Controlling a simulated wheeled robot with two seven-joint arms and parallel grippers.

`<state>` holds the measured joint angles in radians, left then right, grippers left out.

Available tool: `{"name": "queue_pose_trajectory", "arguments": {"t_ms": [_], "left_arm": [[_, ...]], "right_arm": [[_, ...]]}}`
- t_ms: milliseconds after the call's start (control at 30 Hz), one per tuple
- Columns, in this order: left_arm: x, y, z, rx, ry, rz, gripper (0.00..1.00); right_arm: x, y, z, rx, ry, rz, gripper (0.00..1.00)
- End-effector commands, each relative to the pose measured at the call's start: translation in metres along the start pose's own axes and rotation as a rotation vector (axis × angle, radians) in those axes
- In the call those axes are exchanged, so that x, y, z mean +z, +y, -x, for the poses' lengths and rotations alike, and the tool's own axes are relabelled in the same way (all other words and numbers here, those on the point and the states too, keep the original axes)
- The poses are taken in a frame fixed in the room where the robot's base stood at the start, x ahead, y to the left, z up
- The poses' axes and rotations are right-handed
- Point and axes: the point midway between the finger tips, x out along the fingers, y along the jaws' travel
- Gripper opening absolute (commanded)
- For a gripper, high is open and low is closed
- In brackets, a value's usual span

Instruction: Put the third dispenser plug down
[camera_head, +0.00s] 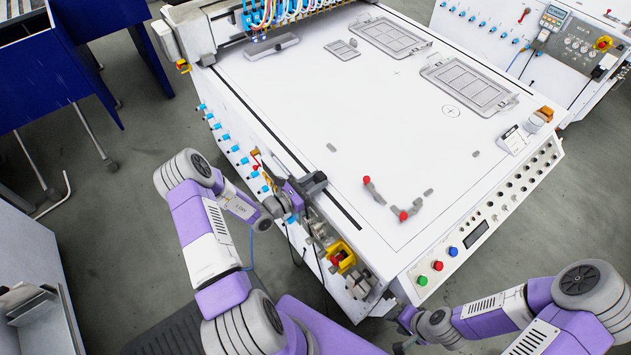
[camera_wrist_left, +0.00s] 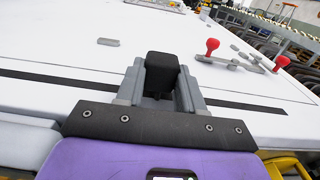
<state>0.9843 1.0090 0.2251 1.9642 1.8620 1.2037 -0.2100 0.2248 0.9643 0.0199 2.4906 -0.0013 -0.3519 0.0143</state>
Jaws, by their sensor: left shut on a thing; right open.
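My left gripper (camera_head: 312,184) is at the left edge of the white machine table (camera_head: 330,95), over the dark strip there. In the left wrist view its grey fingers (camera_wrist_left: 160,90) are shut on a black block-like thing (camera_wrist_left: 162,70), which I take to be the dispenser plug. The fingers hide its lower part, and I cannot tell whether it touches the table. My right gripper (camera_head: 392,308) is open and low at the table's front left corner; its fingers show poorly.
Two red-knobbed clamps (camera_head: 403,215) stand on the table, right of my left gripper. Small grey oval pieces (camera_head: 331,147) are scattered on the table. Grey framed trays (camera_head: 468,83) lie at the back. A yellow fitting (camera_head: 341,257) juts from the table's near side. The table's middle is clear.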

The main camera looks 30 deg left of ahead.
Motion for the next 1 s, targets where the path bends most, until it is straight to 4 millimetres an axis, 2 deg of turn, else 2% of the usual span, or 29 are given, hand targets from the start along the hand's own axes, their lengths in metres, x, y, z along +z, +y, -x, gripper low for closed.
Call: {"name": "queue_pose_trajectory", "arguments": {"t_ms": [267, 300, 433, 733, 867, 1000], "left_arm": [[-0.01, 0.0, 0.0, 0.0, 0.0, -0.001, 0.0], [-0.009, 0.0, 0.0, 0.0, 0.0, -0.001, 0.43], [-0.008, 0.0, 0.0, 0.0, 0.0, 0.0, 0.63], [-0.007, 0.0, 0.0, 0.0, 0.0, 0.0, 0.63], [0.003, 0.0, 0.0, 0.0, 0.0, 0.0, 0.63], [0.002, 0.001, 0.025, 0.004, 0.005, 0.0, 0.63]], "right_arm": [[0.0, 0.003, -0.007, 0.0, 0.0, 0.0, 0.43], [0.0, 0.002, -0.006, 0.0, 0.0, 0.0, 0.43], [0.0, 0.002, -0.005, 0.0, 0.0, 0.0, 0.43], [0.0, 0.002, -0.004, 0.0, 0.0, 0.0, 0.43], [0.0, -0.001, 0.003, 0.0, 0.0, 0.0, 0.43], [0.0, -0.001, 0.003, 0.0, 0.0, 0.0, 0.43]]}}
